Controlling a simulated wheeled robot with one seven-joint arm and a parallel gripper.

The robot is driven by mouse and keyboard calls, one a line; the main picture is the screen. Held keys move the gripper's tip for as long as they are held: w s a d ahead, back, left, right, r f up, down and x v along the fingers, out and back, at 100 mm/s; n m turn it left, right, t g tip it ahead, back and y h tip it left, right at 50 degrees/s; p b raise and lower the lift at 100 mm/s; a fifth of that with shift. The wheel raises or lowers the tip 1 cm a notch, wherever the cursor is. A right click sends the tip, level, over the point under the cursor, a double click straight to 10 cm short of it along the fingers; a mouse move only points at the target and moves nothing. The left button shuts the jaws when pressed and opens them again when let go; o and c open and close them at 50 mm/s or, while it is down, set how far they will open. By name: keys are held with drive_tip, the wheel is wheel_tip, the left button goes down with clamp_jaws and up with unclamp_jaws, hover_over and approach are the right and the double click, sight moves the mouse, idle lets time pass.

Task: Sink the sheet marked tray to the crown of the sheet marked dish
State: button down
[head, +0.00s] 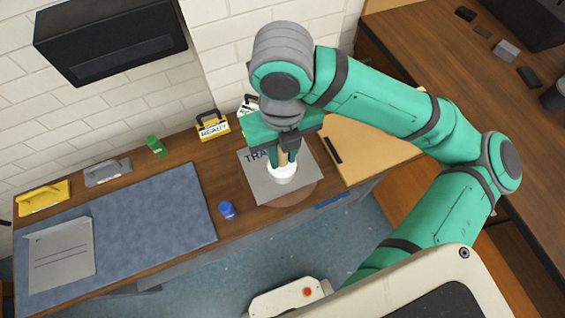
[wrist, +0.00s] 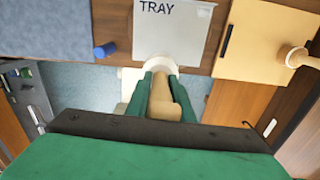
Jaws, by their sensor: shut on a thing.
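The grey sheet marked TRAY (head: 262,183) lies on the wooden bench below my gripper; it also shows at the top of the wrist view (wrist: 190,35). My gripper (head: 284,160) is shut on a tan handle (wrist: 160,100) with a round white base (head: 281,173). The white base overlaps the sheet in the head view; I cannot tell whether it touches it. No marking that reads dish is legible. Another grey sheet (head: 62,262) with dark lines lies on the blue mat at the left.
A tan board (head: 375,150) with a black bar lies to the right. A yellow holder marked READY (head: 212,127), a green block (head: 156,146) and other holders line the wall. The blue mat (head: 150,225) has free room.

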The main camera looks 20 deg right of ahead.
drive_tip(key=w+d+f, duration=0.2)
drive_tip(key=w, duration=0.4)
idle(0.3)
idle(0.4)
wheel_tip(320, 180, down, 9)
drive_tip(key=shift+r, duration=0.1)
wheel_tip(320, 180, up, 9)
drive_tip(key=shift+f, duration=0.2)
drive_tip(key=shift+a, duration=0.1)
idle(0.3)
drive_tip(key=s, duration=0.2)
drive_tip(key=s+a+r, duration=0.1)
drive_tip(key=s, duration=0.2)
drive_tip(key=s+a+r, duration=0.1)
drive_tip(key=s, duration=0.2)
drive_tip(key=shift+s+a, duration=0.2)
drive_tip(key=shift+s, duration=0.05)
